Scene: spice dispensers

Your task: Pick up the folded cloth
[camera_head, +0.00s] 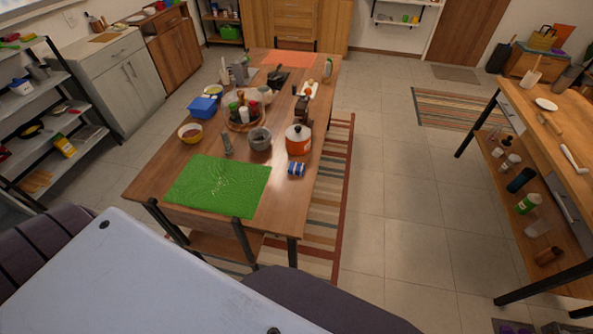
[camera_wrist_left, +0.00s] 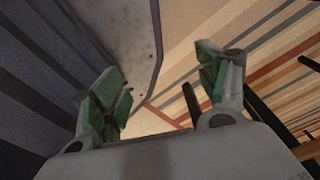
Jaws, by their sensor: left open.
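I cannot make out a thing that is clearly a folded cloth. A green textured mat (camera_head: 218,186) lies flat on the near end of the wooden table (camera_head: 160,178). A small blue and white item (camera_head: 297,169) lies by the table's right edge; I cannot tell whether it is cloth or a can. An orange mat (camera_head: 290,59) lies at the far end. My left gripper (camera_wrist_left: 162,88) is open and empty in the left wrist view, with striped rug and dark fabric-like surfaces behind it. Neither gripper shows in the head view.
On the table stand an orange pot (camera_head: 298,140), a grey mortar (camera_head: 260,139), a round spice tray (camera_head: 236,125), a yellow bowl (camera_head: 190,132) and a blue box (camera_head: 203,107). A shelf unit stands left, a side table (camera_head: 560,130) right.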

